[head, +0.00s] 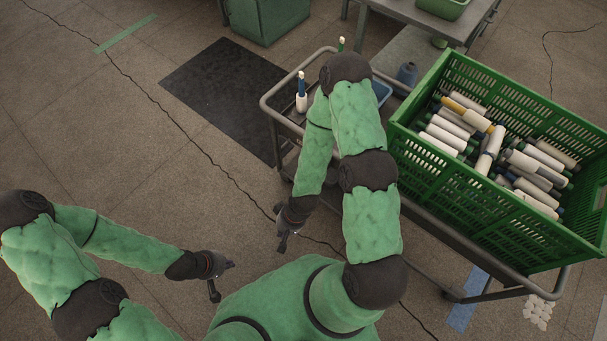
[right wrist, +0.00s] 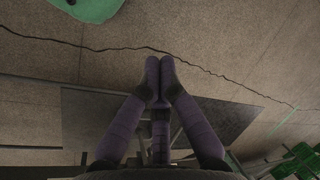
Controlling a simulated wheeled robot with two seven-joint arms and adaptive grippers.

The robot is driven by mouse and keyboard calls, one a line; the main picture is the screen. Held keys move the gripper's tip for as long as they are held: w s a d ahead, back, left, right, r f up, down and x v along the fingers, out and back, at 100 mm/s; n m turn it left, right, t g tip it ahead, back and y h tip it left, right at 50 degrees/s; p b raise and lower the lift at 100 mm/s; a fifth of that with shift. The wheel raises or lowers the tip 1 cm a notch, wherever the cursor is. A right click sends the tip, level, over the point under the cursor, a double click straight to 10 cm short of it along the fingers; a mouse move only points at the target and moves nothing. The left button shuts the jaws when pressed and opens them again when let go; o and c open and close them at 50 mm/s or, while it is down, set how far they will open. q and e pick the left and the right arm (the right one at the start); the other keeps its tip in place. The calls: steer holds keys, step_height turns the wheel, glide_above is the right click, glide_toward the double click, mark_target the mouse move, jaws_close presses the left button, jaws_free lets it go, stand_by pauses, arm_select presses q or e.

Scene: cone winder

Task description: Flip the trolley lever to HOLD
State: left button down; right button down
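The trolley (head: 427,229) is a grey tubular frame on the right of the head view. It carries a large green crate and a shallow end with upright spindles. I cannot make out its lever; my right arm covers part of the frame. My right gripper (head: 283,240) hangs over the floor, left of the trolley and apart from it. In the right wrist view its purple fingers (right wrist: 160,82) meet at the tips with nothing between them. My left gripper (head: 221,279) is further left over bare floor. It is too small to tell whether it is open.
The green crate (head: 454,184) holds many yarn bobbins (head: 490,150). A bobbin (head: 301,98) stands at the trolley's far end. A dark mat (head: 222,88) lies left of it. A grey table (head: 425,14) stands behind.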

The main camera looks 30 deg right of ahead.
steer(key=w+d+f+m+h, duration=0.2)
steer(key=w+d+h, duration=0.1)
steer(key=w, duration=0.5)
steer(key=w+d+f+m+h+b, duration=0.1)
steer(key=w+d+f+m+h, duration=0.1)
steer(key=w, duration=0.7)
steer(key=w+d+f+m+h, duration=0.3)
steer(key=w+d+h, duration=0.2)
steer(key=w+d, duration=0.2)
steer(key=shift+w+d+f+g+h, duration=0.25)
steer(key=shift+w+f+g+h, duration=0.1)
steer(key=shift+w, duration=0.35)
steer(key=s+d+r+b+x, duration=0.1)
steer(key=b+x, duration=0.5)
steer(key=x, duration=0.6)
steer(key=shift+s+d+f, duration=0.3)
steer(key=shift+s+d, duration=0.1)
steer(key=shift+s, duration=0.2)
